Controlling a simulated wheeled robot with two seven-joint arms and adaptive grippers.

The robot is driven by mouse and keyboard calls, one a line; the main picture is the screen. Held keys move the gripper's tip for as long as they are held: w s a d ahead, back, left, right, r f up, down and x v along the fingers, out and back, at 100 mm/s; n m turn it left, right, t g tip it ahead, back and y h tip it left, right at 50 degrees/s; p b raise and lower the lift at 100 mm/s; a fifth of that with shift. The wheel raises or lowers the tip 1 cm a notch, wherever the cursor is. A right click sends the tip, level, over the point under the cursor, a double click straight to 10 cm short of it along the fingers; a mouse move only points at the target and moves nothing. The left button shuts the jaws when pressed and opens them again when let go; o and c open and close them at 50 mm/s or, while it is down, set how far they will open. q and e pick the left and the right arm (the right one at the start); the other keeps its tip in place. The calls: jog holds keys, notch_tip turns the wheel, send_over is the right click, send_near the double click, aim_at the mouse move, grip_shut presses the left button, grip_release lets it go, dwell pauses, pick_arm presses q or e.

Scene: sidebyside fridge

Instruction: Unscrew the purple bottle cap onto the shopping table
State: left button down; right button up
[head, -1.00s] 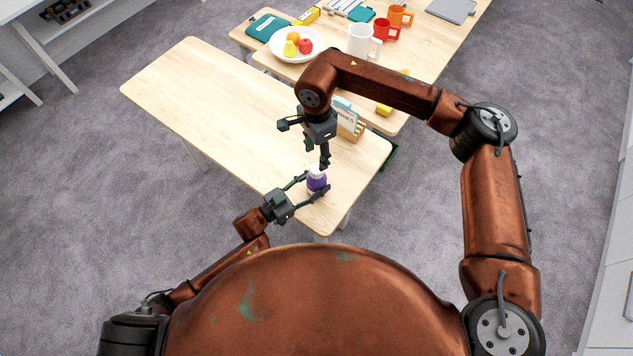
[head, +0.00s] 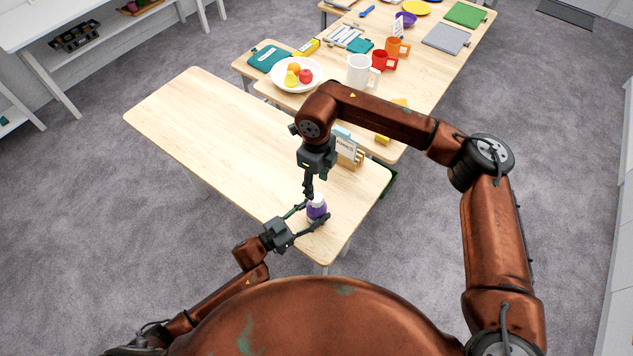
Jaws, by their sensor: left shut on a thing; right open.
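The purple bottle (head: 317,211) stands upright near the front right corner of the nearest wooden table (head: 215,130). Its top, the cap (head: 318,200), looks white and is partly behind the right gripper. My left gripper (head: 317,214) reaches in from the left and is shut around the bottle's body. My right gripper (head: 309,196) points down just above and beside the cap. It is open, seen nearly edge-on, so its finger gap is hidden. Whether it touches the cap cannot be told.
A card holder with a sign (head: 347,150) stands at the table's right end, partly behind my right arm. A white fruit plate (head: 297,73), a white pitcher (head: 361,70) and a red mug (head: 383,60) stand on tables behind. The nearest table's left and middle are clear.

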aim_at(316, 197)
pick_arm(q)
jog(key=shift+f, duration=0.1)
pick_arm(e)
jog(key=m, duration=0.9)
jog(key=shift+m, duration=0.4)
jog(key=m, duration=0.9)
jog(key=shift+f, duration=4)
